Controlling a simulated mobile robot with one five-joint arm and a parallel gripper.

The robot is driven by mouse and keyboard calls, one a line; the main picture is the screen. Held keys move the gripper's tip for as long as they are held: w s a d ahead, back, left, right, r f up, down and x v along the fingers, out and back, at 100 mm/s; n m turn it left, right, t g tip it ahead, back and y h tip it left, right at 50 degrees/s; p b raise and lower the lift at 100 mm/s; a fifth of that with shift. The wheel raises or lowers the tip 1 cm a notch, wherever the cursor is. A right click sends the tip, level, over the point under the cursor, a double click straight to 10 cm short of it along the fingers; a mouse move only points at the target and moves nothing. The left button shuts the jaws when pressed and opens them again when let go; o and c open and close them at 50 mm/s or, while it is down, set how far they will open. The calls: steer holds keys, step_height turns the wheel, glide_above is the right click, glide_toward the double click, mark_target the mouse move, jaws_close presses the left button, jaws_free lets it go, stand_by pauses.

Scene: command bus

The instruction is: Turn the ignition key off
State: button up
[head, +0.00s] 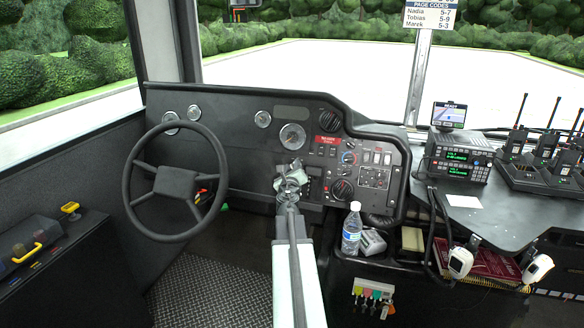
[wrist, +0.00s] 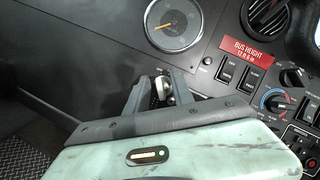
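My gripper (head: 291,174) is at the black dashboard, below the large round gauge and right of the steering wheel. In the wrist view my gripper's two grey fingers (wrist: 161,85) point at the panel on either side of a small metallic and dark piece (wrist: 163,89). This piece may be the ignition key or its switch; its shape and angle are mostly hidden by the fingers. I cannot tell whether the fingers touch it. In the head view the gripper covers this spot.
The steering wheel (head: 175,184) is close on the left. Right of the gripper are a red label (wrist: 249,48), rocker switches (wrist: 238,75) and a rotary knob (wrist: 277,102). A water bottle (head: 352,228) stands lower right. A radio (head: 459,157) sits on the right shelf.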

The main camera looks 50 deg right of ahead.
steer(key=shift+a, duration=0.1)
steer(key=v, duration=0.7)
steer(key=shift+s+a, duration=0.2)
steer(key=shift+a, duration=0.1)
